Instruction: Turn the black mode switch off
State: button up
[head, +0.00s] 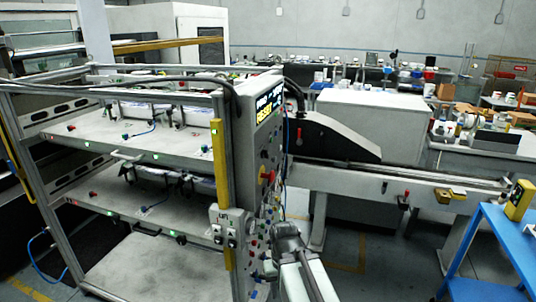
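The control panel (243,150) is on the narrow right side of the label machine, seen at a steep angle. It has a lit display (268,106) at the top, a red and yellow rotary knob (267,176) in the middle and several small coloured buttons lower down. Small dark controls show on the panel, but I cannot tell which one is the black mode switch or how it is set. My grey arm (298,262) rises from the bottom edge beside the panel's lower part. Its gripper end (268,268) looks close to the panel; its fingers are not clear.
The machine's shelves (130,135) and metal frame fill the left. A yellow post (219,150) and a socket box (229,226) stand left of the panel. A long conveyor (390,182) runs right. A blue stand (500,245) is at right, with open floor between.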

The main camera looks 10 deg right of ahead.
aim_at(264, 153)
jog(key=u, duration=2)
jog(key=k, duration=1.6)
jog(key=z, duration=0.5)
jog(key=i, duration=1)
jog(key=u, duration=0.05)
